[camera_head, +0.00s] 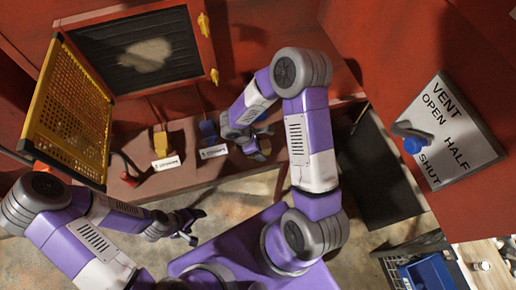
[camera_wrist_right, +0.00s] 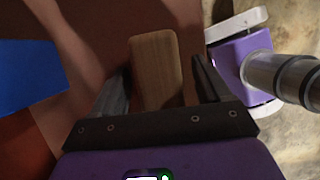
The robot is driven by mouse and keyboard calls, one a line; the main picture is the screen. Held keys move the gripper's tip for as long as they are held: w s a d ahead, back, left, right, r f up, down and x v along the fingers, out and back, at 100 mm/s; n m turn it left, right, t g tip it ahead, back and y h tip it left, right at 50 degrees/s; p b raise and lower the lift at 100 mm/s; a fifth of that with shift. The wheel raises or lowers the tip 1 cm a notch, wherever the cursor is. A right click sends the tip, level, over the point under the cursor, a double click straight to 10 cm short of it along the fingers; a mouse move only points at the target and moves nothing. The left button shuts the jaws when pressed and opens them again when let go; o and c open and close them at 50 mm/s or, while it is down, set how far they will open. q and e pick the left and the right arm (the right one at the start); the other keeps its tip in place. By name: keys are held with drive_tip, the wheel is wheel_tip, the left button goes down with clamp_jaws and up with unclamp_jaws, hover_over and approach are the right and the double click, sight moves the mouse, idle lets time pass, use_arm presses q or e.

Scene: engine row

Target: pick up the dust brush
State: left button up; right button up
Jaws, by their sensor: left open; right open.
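A wooden, rounded block (camera_wrist_right: 155,70), which looks like the dust brush's handle or back, lies between the fingers of my right gripper (camera_wrist_right: 163,88) in the right wrist view. No bristles show, and I cannot tell whether the fingers touch it. In the head view my right gripper (camera_head: 262,146) is open over the right part of the red ledge and mostly hides what is under it. My left gripper (camera_head: 190,226) is open and empty, low in front of the ledge.
The red ledge (camera_head: 195,178) also holds a yellow item (camera_head: 160,140), a blue item (camera_head: 208,130), white labels and a red-handled thing (camera_head: 128,175). A yellow perforated door (camera_head: 65,115) stands open beside a dusty black panel (camera_head: 105,45). A vent placard (camera_head: 450,125) is at right.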

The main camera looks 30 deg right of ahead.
drive_tip(key=c, duration=1.1)
wheel_tip(320, 180, up, 10)
drive_tip(key=shift+r+p, duration=0.1)
drive_tip(key=shift+p, duration=0.85)
